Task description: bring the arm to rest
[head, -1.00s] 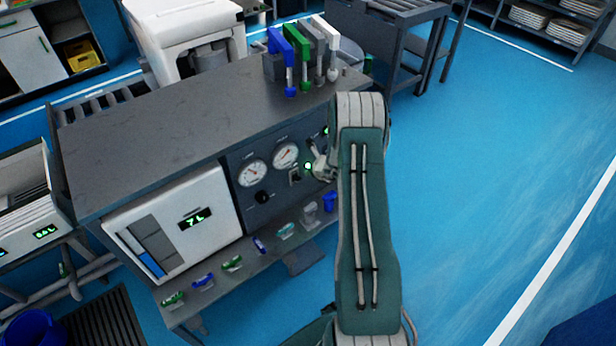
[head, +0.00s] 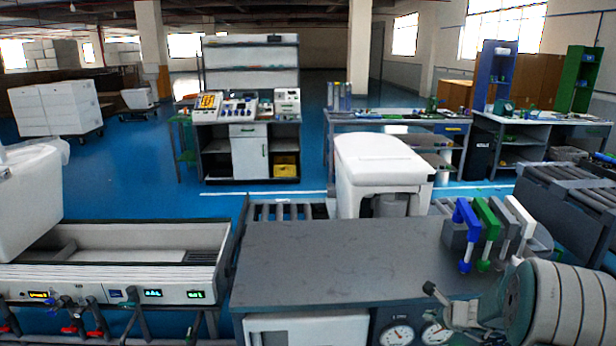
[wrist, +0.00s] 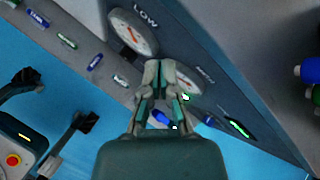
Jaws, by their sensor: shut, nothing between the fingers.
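My gripper (wrist: 158,68) shows in the wrist view with its two fingers together and nothing between them. Below it in that view are the dark gauge panel and the ledge of the test bench, and its fingertips overlap the panel beside a gauge (wrist: 132,32). In the head view my gripper (head: 432,290) is at the lower right, in front of the bench's front edge and left of my rounded grey arm link. Most of my arm is out of the frame. I cannot tell whether the gripper touches the panel.
The grey bench top (head: 330,260) is mostly clear. Blue, green, grey and white handled tools stand in a rack (head: 462,234) at its right end. A trough (head: 130,245) is at the left.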

